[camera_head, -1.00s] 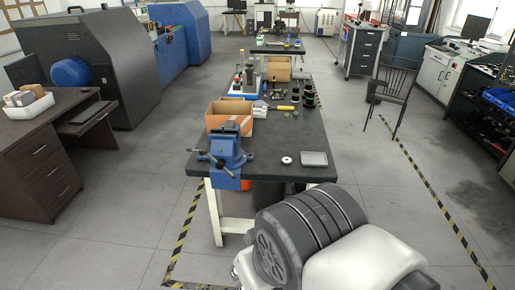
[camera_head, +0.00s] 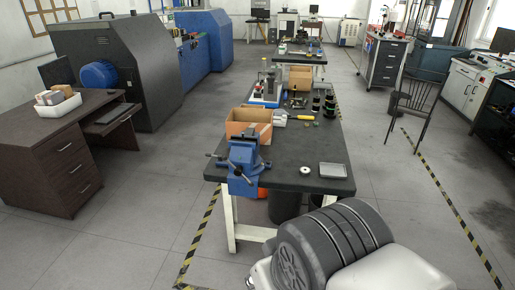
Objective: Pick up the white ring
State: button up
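A small white ring (camera_head: 305,170) lies flat on the dark top of the long workbench (camera_head: 285,178), near its front edge. It sits between a blue vise (camera_head: 243,163) on its left and a shallow grey tray (camera_head: 333,171) on its right, apart from both. My own arm parts fill the lower right of the head view, below the bench's front edge. My gripper is not in view.
A cardboard box (camera_head: 262,128) stands behind the vise. A yellow-handled tool (camera_head: 301,117) and several dark spools lie farther back. A black chair (camera_head: 414,105) stands to the right; a brown desk (camera_head: 50,150) is at left.

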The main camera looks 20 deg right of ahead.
aim_at(305, 171)
jog(key=i+l, duration=0.9)
jog(key=i, duration=0.25)
jog(key=i+l+z, duration=0.1)
jog(key=i+l, duration=0.4)
jog(key=i, duration=0.05)
